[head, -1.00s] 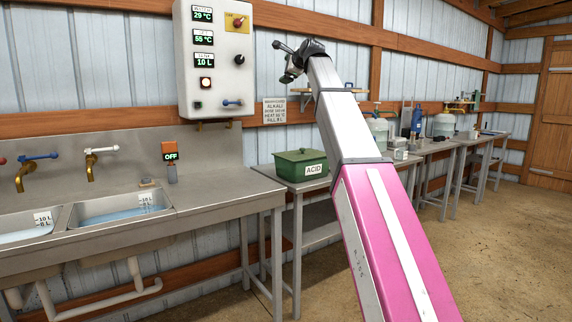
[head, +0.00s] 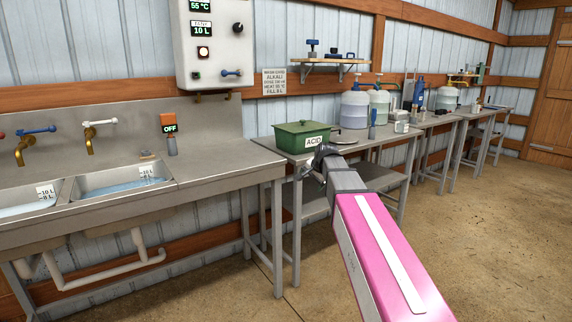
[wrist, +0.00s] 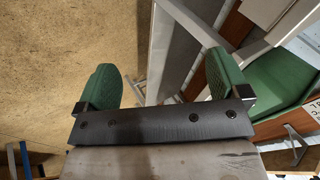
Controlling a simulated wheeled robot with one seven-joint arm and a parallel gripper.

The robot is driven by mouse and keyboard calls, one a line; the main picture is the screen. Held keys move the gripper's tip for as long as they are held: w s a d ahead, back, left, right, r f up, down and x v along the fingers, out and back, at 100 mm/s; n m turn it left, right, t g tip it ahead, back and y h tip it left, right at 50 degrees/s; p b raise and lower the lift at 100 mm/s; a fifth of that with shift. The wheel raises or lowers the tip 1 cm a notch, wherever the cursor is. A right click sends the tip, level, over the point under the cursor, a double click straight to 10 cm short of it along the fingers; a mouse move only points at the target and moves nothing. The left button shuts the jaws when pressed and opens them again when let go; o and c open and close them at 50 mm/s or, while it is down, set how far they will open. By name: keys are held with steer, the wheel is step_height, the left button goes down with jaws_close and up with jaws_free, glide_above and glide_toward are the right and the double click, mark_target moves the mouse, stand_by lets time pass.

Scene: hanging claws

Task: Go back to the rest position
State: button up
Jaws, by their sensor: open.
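My arm reaches in from the bottom right of the head view, and my gripper (head: 322,160) is at its end, by the front edge of the metal table (head: 372,172). The gripper is small and partly hidden there. In the wrist view my gripper (wrist: 163,78) has its two green pads well apart with nothing between them. A green lidded box labelled ACID (head: 301,135) stands on the table just behind and left of the gripper in the head view. Green surfaces, seemingly that box (wrist: 275,65), show at the right of the wrist view.
A steel double sink (head: 120,185) stands at the left under a control panel (head: 212,45). A wall shelf (head: 318,65) hangs over the table. Large bottles (head: 354,108) stand farther back. The concrete floor (head: 470,235) at the right is clear.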

steer(key=s+d+f+n+g+h, duration=0.1)
steer(key=s+d+f+n+g, duration=0.2)
steer(key=s+f, duration=1.1)
steer(key=s+d+f+n+g+h, duration=0.1)
steer(key=s+d+f+n+g, duration=0.2)
steer(key=s+f, duration=1)
steer(key=shift+s+d+f+n+h, duration=0.35)
steer(key=shift+d+f+n, duration=0.1)
steer(key=shift+d+n, duration=0.6)
